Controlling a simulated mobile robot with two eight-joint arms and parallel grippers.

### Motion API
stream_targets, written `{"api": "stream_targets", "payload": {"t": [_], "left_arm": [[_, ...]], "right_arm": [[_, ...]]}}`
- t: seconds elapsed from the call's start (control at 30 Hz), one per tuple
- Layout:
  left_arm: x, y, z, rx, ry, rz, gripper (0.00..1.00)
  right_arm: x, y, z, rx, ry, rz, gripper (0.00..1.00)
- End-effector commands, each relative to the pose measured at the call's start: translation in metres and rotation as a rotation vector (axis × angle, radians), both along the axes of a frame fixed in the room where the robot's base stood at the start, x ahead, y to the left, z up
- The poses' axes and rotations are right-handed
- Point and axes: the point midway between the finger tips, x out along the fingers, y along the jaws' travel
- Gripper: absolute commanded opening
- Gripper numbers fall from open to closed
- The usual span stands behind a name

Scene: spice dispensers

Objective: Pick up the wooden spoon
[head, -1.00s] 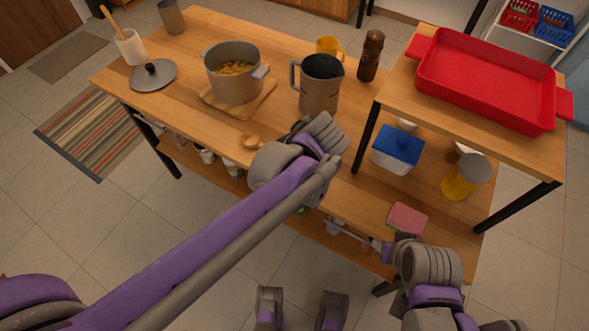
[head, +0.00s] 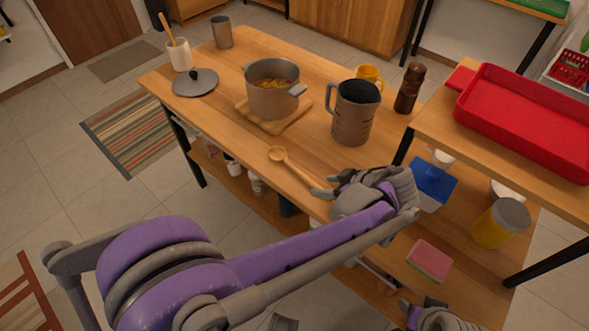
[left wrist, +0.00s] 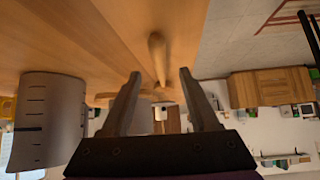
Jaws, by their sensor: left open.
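The wooden spoon (head: 297,170) lies on the wooden table near its front edge, its bowl toward the pot and its handle running toward my left gripper (head: 325,187). My left gripper is open, its fingers at the handle's end. In the left wrist view, the spoon (left wrist: 157,48) appears on the tabletop, lined up with the gap between the open fingers (left wrist: 159,73). I cannot tell whether the handle is between them. My right gripper (head: 408,308) shows only partly at the bottom edge of the head view.
A pot (head: 271,96) on a wooden board, a pot lid (head: 196,84) and a grey pitcher (head: 355,114) stand behind the spoon. A raised shelf with a red baking dish (head: 527,119) is at the right. A pink sponge (head: 430,262) lies near the front. The tabletop left of the spoon is clear.

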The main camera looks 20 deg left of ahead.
Motion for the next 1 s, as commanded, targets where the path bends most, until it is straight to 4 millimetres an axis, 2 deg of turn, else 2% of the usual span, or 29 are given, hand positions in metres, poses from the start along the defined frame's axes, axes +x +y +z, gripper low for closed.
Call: {"api": "stream_targets", "payload": {"t": [0.2,0.47,0.8,1.0], "left_arm": [[0.011,0.022,-0.024,0.001,0.001,0.003,0.61],[0.012,0.025,-0.026,0.000,0.001,0.001,0.61],[0.012,0.025,-0.026,-0.001,0.001,0.001,0.00],[0.012,0.025,-0.026,0.000,0.001,0.001,0.00]], "right_arm": [[0.000,0.000,-0.009,0.000,0.003,0.000,0.52],[0.000,0.000,-0.008,0.000,0.003,0.000,0.52],[0.000,0.000,-0.009,0.000,0.003,0.000,0.52],[0.000,0.000,-0.009,0.000,0.003,0.000,0.52]]}}
